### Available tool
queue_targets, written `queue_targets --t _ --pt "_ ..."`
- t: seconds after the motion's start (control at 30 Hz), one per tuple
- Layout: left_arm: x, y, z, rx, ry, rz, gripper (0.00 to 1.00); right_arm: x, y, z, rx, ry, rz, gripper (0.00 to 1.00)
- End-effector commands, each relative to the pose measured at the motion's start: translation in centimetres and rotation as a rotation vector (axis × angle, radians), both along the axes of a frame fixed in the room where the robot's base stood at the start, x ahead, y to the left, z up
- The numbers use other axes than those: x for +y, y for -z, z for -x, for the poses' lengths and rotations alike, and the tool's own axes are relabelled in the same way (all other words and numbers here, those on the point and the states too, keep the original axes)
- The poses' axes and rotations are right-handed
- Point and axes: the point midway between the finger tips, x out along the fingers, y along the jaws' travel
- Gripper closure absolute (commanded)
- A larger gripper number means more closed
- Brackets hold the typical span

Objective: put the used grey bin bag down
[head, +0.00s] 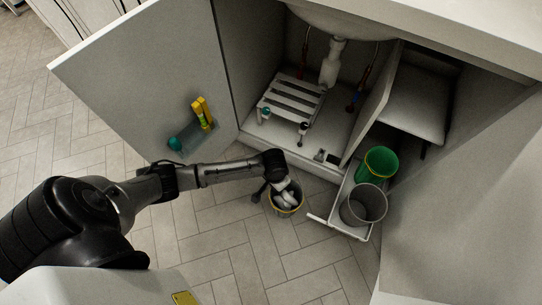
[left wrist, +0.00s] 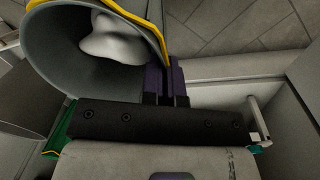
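The used grey bin bag (head: 273,206) is a grey, open-topped bag with a yellow rim and whitish rubbish inside. In the head view it hangs at my left gripper (head: 283,184), over the tiled floor just left of the pull-out bin frame. In the left wrist view the bag (left wrist: 60,45) is large and tilted, its yellow rim running to the dark fingers. My left gripper (left wrist: 166,80) appears shut on this rim. Whether the bag's bottom touches the floor cannot be told. My right gripper is not in view.
A white pull-out frame (head: 332,224) holds a green bin (head: 381,163) and an empty grey bin (head: 364,206). The cabinet under the sink is open, its door (head: 150,75) swung left with a small holder (head: 192,137) on it. Tiled floor (head: 250,262) in front is clear.

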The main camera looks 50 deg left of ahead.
Motion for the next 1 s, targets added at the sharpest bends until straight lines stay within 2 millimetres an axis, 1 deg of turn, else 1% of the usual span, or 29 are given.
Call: queue_targets --t 0.03,0.1,0.3,0.4,0.57,0.73,1.0 --pt "1.3 1.3 -0.5 -0.001 -0.004 -0.005 1.0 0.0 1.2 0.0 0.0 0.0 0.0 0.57" --pt "2.6 2.2 -1.1 -0.001 -0.004 -0.004 1.0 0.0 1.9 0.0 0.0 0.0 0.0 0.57" --pt "5.9 4.2 -2.5 -0.001 -0.003 -0.002 1.0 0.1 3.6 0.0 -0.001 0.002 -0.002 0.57" --pt "7.0 4.8 -2.9 -0.001 -0.002 -0.002 1.0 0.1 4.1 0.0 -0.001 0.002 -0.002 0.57" --pt "7.9 5.2 -3.3 0.0 -0.001 0.0 1.0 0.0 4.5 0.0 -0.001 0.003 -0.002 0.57" --pt "8.1 5.7 -3.3 0.0 0.0 0.0 1.0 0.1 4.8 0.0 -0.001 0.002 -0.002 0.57" --pt "8.1 9.0 -3.3 0.0 -0.001 -0.001 1.0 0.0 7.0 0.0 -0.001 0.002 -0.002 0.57"
